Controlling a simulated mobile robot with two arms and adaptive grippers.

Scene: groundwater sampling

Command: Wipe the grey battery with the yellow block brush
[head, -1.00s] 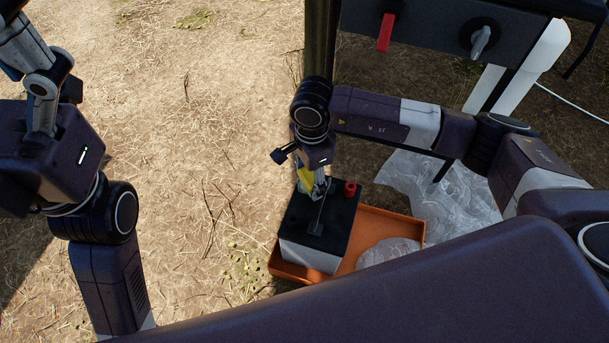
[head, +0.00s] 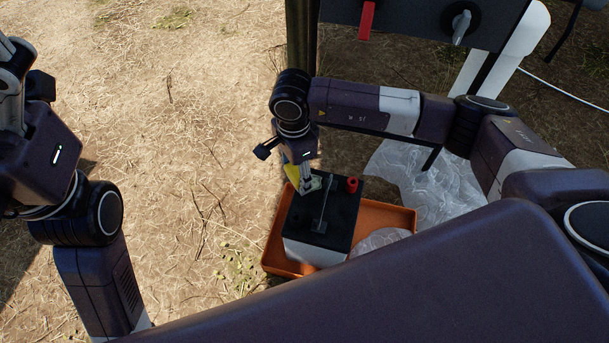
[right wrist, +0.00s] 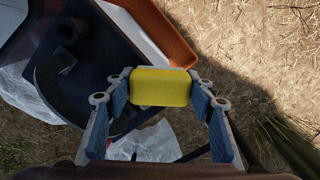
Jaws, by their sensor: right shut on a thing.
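The grey battery (head: 310,250) has a black top and a pale grey side, with a red terminal (head: 352,184) on top. It stands in an orange tray. My right gripper (head: 306,184) is at the battery's far left top edge, shut on the yellow block brush (head: 290,173). In the right wrist view the yellow block (right wrist: 160,87) sits between both fingers, with the battery's dark top (right wrist: 85,45) to its upper left. Whether the brush touches the battery cannot be told. My left arm shows at the left; its gripper is out of the picture.
The orange tray (head: 390,213) lies on dry, straw-covered ground. Clear plastic sheeting (head: 425,190) lies to its right. A dark panel (head: 420,20) with a red handle and a grey knob stands behind my right arm. The ground left of the tray is free.

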